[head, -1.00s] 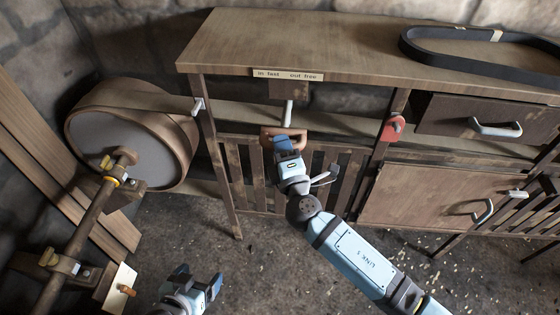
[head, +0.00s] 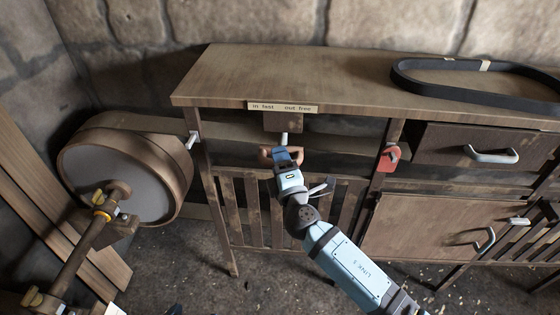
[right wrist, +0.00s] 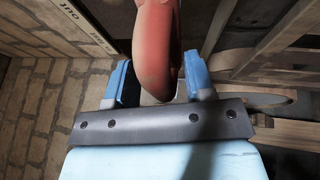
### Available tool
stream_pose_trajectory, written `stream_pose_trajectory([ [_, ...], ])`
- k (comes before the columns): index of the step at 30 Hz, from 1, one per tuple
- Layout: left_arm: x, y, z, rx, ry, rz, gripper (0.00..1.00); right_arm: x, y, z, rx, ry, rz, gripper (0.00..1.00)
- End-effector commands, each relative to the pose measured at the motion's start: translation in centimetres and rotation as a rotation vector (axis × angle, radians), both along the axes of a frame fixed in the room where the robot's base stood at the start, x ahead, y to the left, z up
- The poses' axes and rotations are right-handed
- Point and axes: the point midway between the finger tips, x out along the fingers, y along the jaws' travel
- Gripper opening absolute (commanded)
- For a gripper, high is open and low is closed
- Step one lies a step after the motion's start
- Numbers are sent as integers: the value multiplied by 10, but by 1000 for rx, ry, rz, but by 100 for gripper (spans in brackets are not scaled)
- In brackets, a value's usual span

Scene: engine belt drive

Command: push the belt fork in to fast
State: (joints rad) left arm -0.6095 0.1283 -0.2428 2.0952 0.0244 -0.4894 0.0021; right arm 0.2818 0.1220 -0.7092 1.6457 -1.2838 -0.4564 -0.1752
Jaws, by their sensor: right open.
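The belt fork's orange-red handle (head: 265,156) sits on a pale rod (head: 284,139) below the block under the bench top. A short length of rod shows in the head view. My right gripper (head: 287,153) is at the handle. In the right wrist view the handle (right wrist: 156,45) lies between the two blue fingers of my right gripper (right wrist: 156,82), which stand apart, with a gap at the left finger. The label (head: 283,107) above reads "in fast" on the left and "out free" on the right. Of my left gripper at most a sliver shows at the bottom edge.
A large drum pulley (head: 125,175) with a shaft stands left of the bench (head: 330,80). A black belt loop (head: 480,98) lies on the bench top. A red part (head: 389,158) is on the right post. Slats and drawers fill the front.

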Motion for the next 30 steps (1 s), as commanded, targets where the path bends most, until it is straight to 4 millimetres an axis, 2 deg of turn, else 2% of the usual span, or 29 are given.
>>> stream_pose_trajectory([
  [5,0,0,-1,-2,1,1,83,-14,-4,-5,0,2,1,49],
  [15,1,-1,-5,0,-8,0,83,-85,-24,-19,0,2,0,49],
  [21,2,-1,-7,2,-13,-2,83,-117,-32,-25,0,2,-1,49],
  [25,2,-2,-7,3,-16,-4,83,-127,-35,-26,0,1,-1,49],
  [30,2,-1,-6,6,-17,-6,83,-130,-36,-25,-1,0,-1,49],
])
